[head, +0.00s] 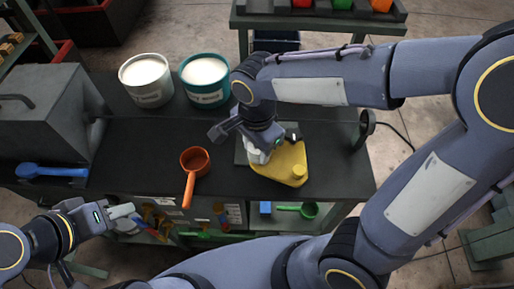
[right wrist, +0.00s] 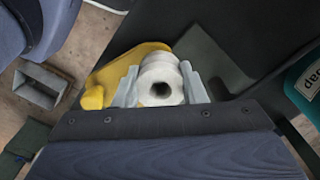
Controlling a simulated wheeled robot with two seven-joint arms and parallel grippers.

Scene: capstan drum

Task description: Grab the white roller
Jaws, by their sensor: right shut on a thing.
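The white roller (right wrist: 161,82) is a short white cylinder with a dark hole in its end. In the right wrist view it sits between the two pale fingers of my right gripper (right wrist: 160,92), which is shut on it. In the head view the roller (head: 257,153) shows partly below my right gripper (head: 262,144), beside the yellow capstan body (head: 282,167); the gripper covers much of it. The yellow body also shows behind the roller in the right wrist view (right wrist: 112,72). My left gripper (head: 126,217) is empty, its fingers apart, off the bench's front edge at the left.
A white tub (head: 148,92) and a teal tub (head: 206,96) stand at the back of the dark bench (head: 140,150). An orange scoop (head: 190,180) lies left of the capstan, its handle toward the front edge. A blue tool (head: 50,171) lies at the far left, by a grey box (head: 50,125).

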